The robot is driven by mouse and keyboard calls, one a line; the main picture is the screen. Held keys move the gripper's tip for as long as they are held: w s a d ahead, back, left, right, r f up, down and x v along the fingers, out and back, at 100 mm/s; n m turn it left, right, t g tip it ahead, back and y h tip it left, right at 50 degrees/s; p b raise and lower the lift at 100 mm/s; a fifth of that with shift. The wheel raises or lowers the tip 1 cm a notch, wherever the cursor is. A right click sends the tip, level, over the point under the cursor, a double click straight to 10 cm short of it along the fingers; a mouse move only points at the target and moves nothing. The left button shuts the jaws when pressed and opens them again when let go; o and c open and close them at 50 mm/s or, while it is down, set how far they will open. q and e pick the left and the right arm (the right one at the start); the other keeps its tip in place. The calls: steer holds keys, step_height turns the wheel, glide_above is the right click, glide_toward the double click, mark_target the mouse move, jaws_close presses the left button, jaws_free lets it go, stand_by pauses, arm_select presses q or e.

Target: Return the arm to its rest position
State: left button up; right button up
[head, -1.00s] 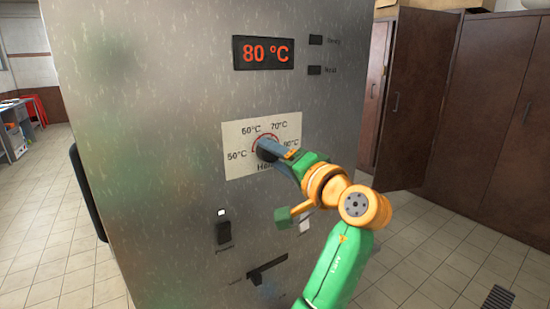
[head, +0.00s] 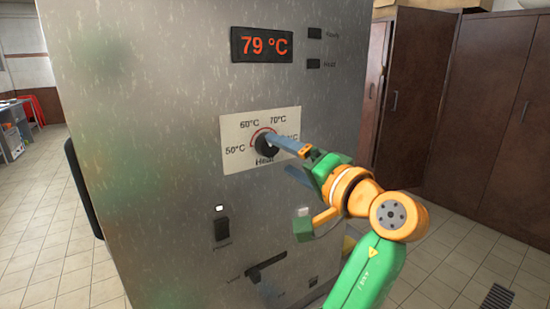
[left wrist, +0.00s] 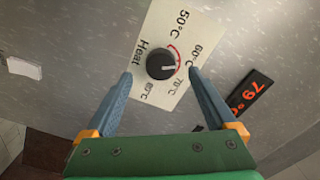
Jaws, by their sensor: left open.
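My left gripper (head: 278,153) is open and empty in front of the steel machine's panel, just to the right of the black heat knob (head: 266,144). One blue finger overlaps the knob's right edge in the head view. In the left wrist view the gripper (left wrist: 161,73) has its fingers spread to either side of the knob (left wrist: 161,65), with clear space between them and it. The knob sits on a white dial label (head: 236,155) marked 50 to 80 °C. The red display (head: 262,45) reads 79 °C. My right gripper is out of view.
A power switch (head: 222,229) and a lever (head: 266,266) are on the machine's front below the label. Two small buttons sit beside the display. Brown cabinets (head: 480,120) stand at the right, with tiled floor (head: 455,235) open between.

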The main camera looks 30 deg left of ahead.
arm_select(q)
steer(key=v, duration=0.2)
steer(key=shift+s+d, duration=0.1)
steer(key=shift+d, duration=0.15)
steer(key=shift+a, duration=0.1)
